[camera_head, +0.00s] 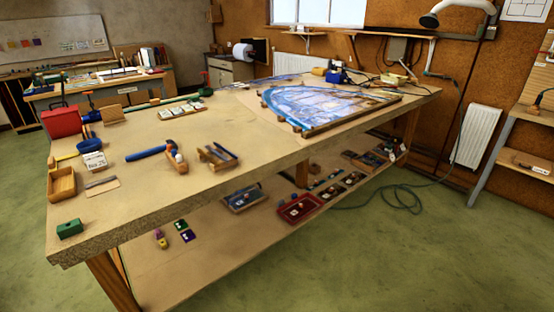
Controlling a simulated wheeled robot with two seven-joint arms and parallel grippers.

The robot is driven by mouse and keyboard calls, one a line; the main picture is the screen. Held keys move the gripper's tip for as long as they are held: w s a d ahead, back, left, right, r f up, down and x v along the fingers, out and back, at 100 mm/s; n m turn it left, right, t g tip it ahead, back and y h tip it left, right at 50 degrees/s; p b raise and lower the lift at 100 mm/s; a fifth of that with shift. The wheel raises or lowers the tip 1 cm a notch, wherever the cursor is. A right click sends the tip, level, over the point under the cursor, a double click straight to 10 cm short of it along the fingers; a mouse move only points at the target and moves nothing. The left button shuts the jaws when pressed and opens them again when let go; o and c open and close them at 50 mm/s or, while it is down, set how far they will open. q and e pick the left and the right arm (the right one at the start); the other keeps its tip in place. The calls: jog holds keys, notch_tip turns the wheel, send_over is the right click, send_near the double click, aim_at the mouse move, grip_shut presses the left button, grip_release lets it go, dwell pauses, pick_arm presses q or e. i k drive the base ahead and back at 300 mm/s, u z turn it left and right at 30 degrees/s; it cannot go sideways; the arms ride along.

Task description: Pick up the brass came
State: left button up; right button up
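I cannot single out the brass came for certain at this size. A small wooden rack (217,156) near the middle of the front edge of the workbench (250,135) has thin dark strips lying across it. A thin greyish strip (101,182) lies on a tan card at the front left. The blue leaded panel (325,102) lies at the right of the bench inside a wooden frame. Neither of my grippers shows in the head view.
Trays (300,208) sit on the lower shelf. A cable (400,198) lies on the green floor at the right.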

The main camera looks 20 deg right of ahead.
aim_at(210, 158)
jog(key=z, duration=1.05)
jog(key=i, duration=1.7)
jog(key=u, duration=1.35)
jog(key=i, duration=0.5)
jog(key=u, duration=0.45)
